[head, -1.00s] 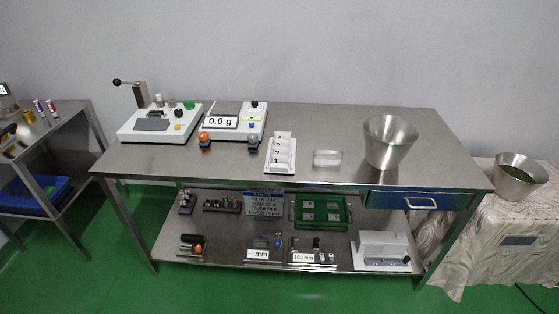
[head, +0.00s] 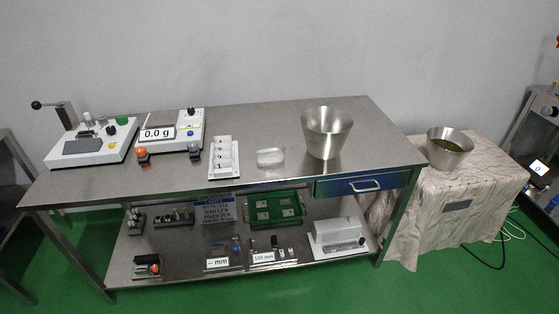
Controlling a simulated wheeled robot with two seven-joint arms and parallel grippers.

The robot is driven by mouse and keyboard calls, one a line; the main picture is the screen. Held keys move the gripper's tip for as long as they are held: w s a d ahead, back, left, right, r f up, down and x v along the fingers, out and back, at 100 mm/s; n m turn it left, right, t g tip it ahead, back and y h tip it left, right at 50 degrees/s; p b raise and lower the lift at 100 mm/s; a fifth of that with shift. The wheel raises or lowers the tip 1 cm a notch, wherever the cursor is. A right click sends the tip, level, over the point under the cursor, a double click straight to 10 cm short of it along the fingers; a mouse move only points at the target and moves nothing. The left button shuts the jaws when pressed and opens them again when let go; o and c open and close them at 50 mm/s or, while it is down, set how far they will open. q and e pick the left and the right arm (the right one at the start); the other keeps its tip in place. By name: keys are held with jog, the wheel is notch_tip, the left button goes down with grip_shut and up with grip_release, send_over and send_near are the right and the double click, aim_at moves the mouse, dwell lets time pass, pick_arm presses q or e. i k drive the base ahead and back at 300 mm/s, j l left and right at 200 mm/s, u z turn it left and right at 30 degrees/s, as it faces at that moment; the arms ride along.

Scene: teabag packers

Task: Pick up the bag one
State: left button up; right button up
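A white rack (head: 223,176) stands on the steel table, left of its middle. It holds several small white bags in a row from front to back, with small dark numbers on them. The front one, which seems to carry the number 1, is bag one (head: 222,164). The bags behind it partly hide one another. Neither of my grippers shows in the head view, so nothing is seen touching the bags or the rack.
The steel table (head: 270,120) also bears a white lever device (head: 88,147), a scale (head: 172,133) reading 0.0 g, a clear box (head: 270,157) and a metal bucket (head: 327,133). A second bucket (head: 449,148) stands on the draped stand (head: 410,200) at right.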

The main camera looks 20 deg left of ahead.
aim_at(225, 162)
jog(key=j+z, duration=0.25)
jog(key=j, duration=0.15)
jog(key=j+z, duration=0.3)
jog(key=k+j+z, duration=0.25)
jog(key=j, duration=0.2)
jog(key=j+z, duration=0.3)
jog(key=k+j+z, duration=0.25)
jog(key=j, duration=0.15)
jog(key=i, duration=0.1)
